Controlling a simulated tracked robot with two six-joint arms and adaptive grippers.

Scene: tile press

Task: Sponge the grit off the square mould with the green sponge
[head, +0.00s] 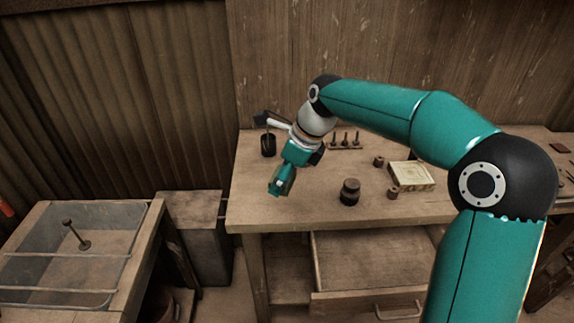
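My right arm reaches across from the right, and its gripper (281,182) points down over the left part of the wooden table. A dull green patch shows at its fingertips, but it is too small to tell whether this is the sponge or part of the gripper. I see no green sponge lying apart on the table. A pale, square, patterned block (411,175), perhaps the square mould, lies flat on the table's right part, well to the right of the gripper. Grit on it cannot be made out. My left gripper is out of view.
On the wooden table (262,213) stand a dark weight (349,192), two small brown pieces (392,193), a rack of pegs (345,142) and a dark cup (268,145). A drawer (365,260) is open below. A basin (60,245) stands at left.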

